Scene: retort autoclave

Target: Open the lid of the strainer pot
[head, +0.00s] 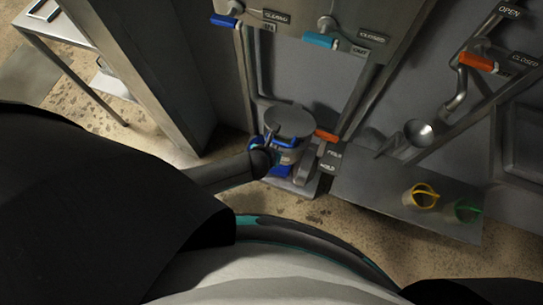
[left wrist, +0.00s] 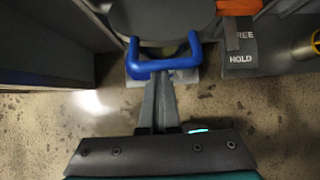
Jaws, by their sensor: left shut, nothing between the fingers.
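The strainer pot stands low against the grey machine, with a round grey lid (head: 289,121) that looks roughly level. The lid's underside or rim also fills the top of the left wrist view (left wrist: 160,15). A blue U-shaped handle (left wrist: 162,66) sticks out in front of it, and blue parts (head: 283,170) show below the lid in the head view. My left gripper (head: 264,160) is at the pot's left front side. Its fingers (left wrist: 160,95) are shut and empty, with tips at the blue handle; whether they touch it I cannot tell. My right gripper is out of view.
An orange lever (head: 326,135) with a HOLD plate (head: 328,163) is close right of the pot. A grey bench (head: 380,205) farther right holds a yellow (head: 424,196) and a green item (head: 467,210). A metal post (head: 140,80) stands left. Pipes and valve handles are above.

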